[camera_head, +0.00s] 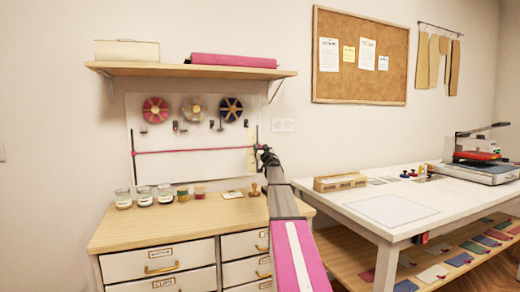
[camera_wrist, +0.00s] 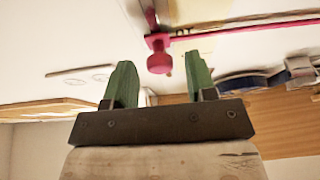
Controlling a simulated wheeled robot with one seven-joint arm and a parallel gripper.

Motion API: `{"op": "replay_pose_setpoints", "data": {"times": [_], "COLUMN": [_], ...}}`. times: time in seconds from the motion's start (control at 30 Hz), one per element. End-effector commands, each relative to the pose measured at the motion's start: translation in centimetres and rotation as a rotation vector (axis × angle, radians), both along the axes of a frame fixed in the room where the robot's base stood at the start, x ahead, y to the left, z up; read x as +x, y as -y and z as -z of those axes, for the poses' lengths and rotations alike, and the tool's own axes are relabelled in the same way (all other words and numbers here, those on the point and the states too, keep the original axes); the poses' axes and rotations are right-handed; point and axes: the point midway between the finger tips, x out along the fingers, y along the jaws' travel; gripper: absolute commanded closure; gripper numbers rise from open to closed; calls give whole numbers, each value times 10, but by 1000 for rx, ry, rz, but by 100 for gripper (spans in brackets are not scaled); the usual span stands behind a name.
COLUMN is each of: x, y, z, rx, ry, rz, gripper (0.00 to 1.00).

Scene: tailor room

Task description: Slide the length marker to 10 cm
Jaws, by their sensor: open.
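A pink knob (camera_wrist: 160,58), which looks like the length marker, sits at the end of a thin pink band (camera_wrist: 245,29) in the wrist view. My gripper (camera_wrist: 160,68) has its two green fingers spread wide, one on each side of the knob in the picture. I see no contact, and cannot tell the exact depth between them. In the head view the pink band (camera_head: 190,151) runs level across a white wall panel (camera_head: 170,170). My gripper (camera_head: 264,155) is at its right end and hides the marker there. No scale figures are readable.
A drawer cabinet (camera_head: 185,262) under the panel carries several jars (camera_head: 144,196) and a wooden stamp (camera_head: 254,190). Spools (camera_head: 155,110) hang above the band, under a wall shelf (camera_head: 190,70). A white table (camera_head: 430,196) with a press (camera_head: 482,170) stands to the right.

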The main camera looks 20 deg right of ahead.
Motion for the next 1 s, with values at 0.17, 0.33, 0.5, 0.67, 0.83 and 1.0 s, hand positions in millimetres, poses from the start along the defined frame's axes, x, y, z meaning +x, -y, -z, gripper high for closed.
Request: {"op": "replay_pose_setpoints", "data": {"times": [0.17, 0.33, 0.5, 0.67, 0.83, 1.0], "x": [-27, -58, -83, -91, -91, -91], "y": [0, 0, 2, 3, 3, 3], "z": [11, 23, 33, 37, 38, 37], "rx": [0, 0, 0, 0, 0, 0], "ry": [0, 0, 0, 1, 1, 1], "rz": [0, 0, 0, 0, -1, 0], "gripper": [49, 49, 49, 49, 49, 49]}}
